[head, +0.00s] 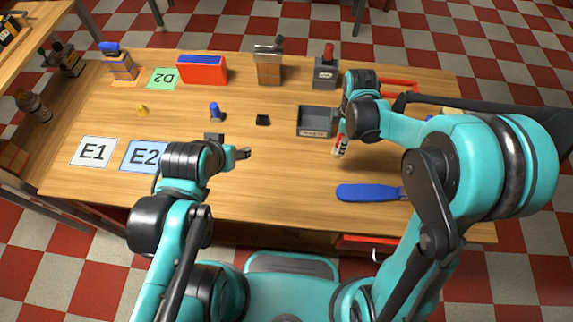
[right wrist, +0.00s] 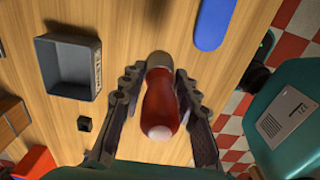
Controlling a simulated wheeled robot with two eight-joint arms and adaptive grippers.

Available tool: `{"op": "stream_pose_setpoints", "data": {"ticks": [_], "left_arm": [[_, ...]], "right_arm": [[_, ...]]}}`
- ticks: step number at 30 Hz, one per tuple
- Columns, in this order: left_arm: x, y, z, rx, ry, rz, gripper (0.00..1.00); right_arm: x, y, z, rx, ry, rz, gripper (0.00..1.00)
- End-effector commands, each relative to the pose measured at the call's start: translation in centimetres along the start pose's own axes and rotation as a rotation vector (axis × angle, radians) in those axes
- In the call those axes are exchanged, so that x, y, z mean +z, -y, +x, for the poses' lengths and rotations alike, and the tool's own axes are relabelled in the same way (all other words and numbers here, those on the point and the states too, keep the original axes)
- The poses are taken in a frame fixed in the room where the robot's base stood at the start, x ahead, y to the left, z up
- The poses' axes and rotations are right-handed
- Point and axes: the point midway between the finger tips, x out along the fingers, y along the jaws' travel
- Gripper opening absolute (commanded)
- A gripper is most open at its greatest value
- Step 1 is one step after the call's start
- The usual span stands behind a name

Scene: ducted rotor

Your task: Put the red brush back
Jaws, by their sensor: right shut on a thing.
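The red brush (right wrist: 160,105), a rounded red handle with a pale end, lies between the fingers of my right gripper (right wrist: 158,95) in the right wrist view. The gripper is shut on it. In the head view the brush (head: 341,145) shows as a small red and white piece below my right wrist, just right of an open grey tray (head: 316,134). The tray has a small label on its front, too small to read, and also shows in the right wrist view (right wrist: 92,85). My left gripper (head: 243,153) is over the table's front middle, its finger gap unclear.
A blue paddle-shaped thing (head: 365,192) lies near the front edge. A grey block with a red top (head: 326,72), a wooden block (head: 268,70) and a red box (head: 203,70) stand at the back. A small black block (head: 262,120) lies left of the tray. Cards E1 (head: 93,151) and E2 (head: 143,156) lie left.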

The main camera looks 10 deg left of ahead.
Motion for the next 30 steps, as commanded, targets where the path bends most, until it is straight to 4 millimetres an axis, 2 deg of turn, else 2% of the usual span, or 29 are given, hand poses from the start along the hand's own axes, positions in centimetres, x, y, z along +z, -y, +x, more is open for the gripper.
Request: {"op": "stream_pose_setpoints", "data": {"ticks": [12,15,21,27,30], "left_arm": [[1.6,0.0,2.1,0.000,0.000,0.000,0.57],[1.7,0.0,2.4,0.000,0.000,0.000,0.57],[1.9,0.0,2.7,0.000,0.000,0.000,0.57],[2.7,0.0,3.7,0.000,0.000,0.000,0.57],[2.8,0.0,3.9,0.000,0.000,0.000,0.57]], "right_arm": [[-8.8,1.4,5.7,0.000,0.000,-0.008,0.00],[-10.2,1.6,6.5,0.000,0.000,-0.006,0.00],[-11.2,1.8,7.3,0.000,0.000,-0.002,0.00],[-11.1,1.7,10.3,0.000,0.000,-0.001,0.00],[-11.1,1.7,11.0,0.000,0.000,-0.001,0.00]]}}
